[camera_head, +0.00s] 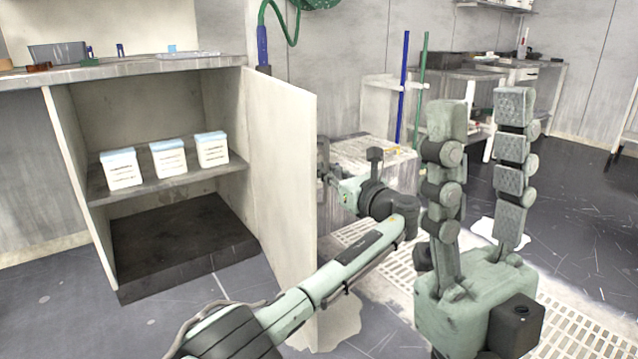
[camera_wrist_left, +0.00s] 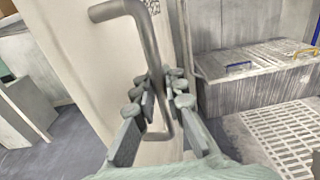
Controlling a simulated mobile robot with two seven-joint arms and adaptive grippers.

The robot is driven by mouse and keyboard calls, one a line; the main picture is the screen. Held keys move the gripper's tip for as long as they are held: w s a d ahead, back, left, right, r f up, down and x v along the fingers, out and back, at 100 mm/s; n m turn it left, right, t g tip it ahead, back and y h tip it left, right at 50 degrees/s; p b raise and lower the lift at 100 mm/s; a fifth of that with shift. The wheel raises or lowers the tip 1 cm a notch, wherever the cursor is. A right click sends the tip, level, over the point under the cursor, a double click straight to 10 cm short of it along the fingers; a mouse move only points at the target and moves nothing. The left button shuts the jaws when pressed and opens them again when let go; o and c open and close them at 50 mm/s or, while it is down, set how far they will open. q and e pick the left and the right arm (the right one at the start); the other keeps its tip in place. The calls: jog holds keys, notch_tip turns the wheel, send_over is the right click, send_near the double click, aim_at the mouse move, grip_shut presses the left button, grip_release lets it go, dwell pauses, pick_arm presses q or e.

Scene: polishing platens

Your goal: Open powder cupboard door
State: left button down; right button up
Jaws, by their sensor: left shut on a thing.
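The powder cupboard door (camera_head: 283,190) stands swung wide open, out from the right side of the cupboard (camera_head: 70,165). In the left wrist view, the door (camera_wrist_left: 95,60) carries a grey bar handle (camera_wrist_left: 143,38). My left gripper (camera_head: 327,172) is at the door's outer face. In the left wrist view, its fingers (camera_wrist_left: 158,105) are closed around the handle's lower part. My right gripper (camera_head: 475,165) is raised in the foreground to the right, its two fingers apart and nothing between them.
Several white tubs (camera_head: 168,158) with blue lids stand on the cupboard shelf (camera_head: 160,180). A worktop (camera_head: 130,70) with small items lies above. Behind the door are a grey box (camera_wrist_left: 250,85) and floor grating (camera_head: 390,265).

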pick_arm(q)
jog(key=shift+s+d, duration=0.15)
jog(key=shift+d, duration=0.2)
jog(key=c, duration=1.9)
grip_release()
jog(key=shift+r, duration=0.1)
jog(key=shift+o, duration=0.2)
jog(key=shift+a, duration=0.15)
jog(key=v, duration=1.2)
jog(key=shift+s, duration=0.1)
